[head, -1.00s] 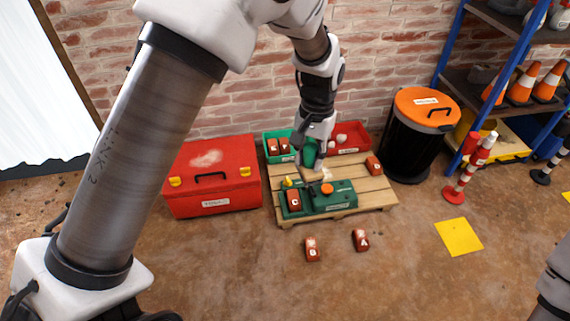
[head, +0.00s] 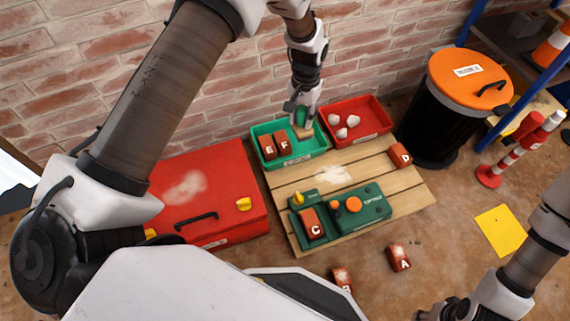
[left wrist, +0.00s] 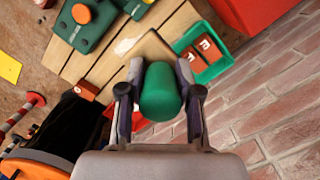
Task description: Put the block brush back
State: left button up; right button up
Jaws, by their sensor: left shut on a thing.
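My left gripper (head: 303,112) is shut on the block brush. The brush has a green round handle (left wrist: 160,92) between the fingers and a flat wooden block (left wrist: 150,46) below it. In the head view the brush's wooden block (head: 304,131) shows at the right part of the green tray (head: 262,133); I cannot tell whether it touches the tray floor. The gripper hides most of the handle there. Bricks E (head: 267,147) and F (head: 283,143) lie in the tray's left part.
A red tray (head: 372,112) with white lumps stands right of the green tray. The wooden pallet (head: 285,180) bears a green machine (head: 366,203), brick C (head: 312,226), brick D (head: 400,155) and white dust. A red toolbox (head: 205,165) and a black bin (head: 430,130) flank it.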

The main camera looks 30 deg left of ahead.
pick_arm(q)
jog(key=a+f+b, duration=0.1)
jog(key=f+b, duration=0.3)
jog(key=f, duration=0.7)
jog(key=s+a+f+b, duration=0.1)
jog(key=f+b, duration=0.3)
jog(key=f, duration=0.7)
jog(key=a+f+b, duration=0.2)
jog(key=f+b, duration=0.2)
jog(key=f, duration=0.7)
jog(key=shift+s+a, duration=0.15)
jog(key=shift+f+b, duration=0.2)
jog(key=shift+b, duration=0.2)
jog(key=o, duration=1.1)
jog(key=shift+r, duration=0.1)
jog(key=r+p, duration=0.2)
jog(key=r, duration=0.2)
jog(key=w+r+p, duration=0.1)
jog(key=r+p, duration=0.1)
jog(key=r, duration=0.2)
jog(key=r+p, duration=0.2)
jog(key=r, duration=0.2)
jog(key=shift+w+r, duration=0.1)
jog(key=shift+w, duration=0.1)
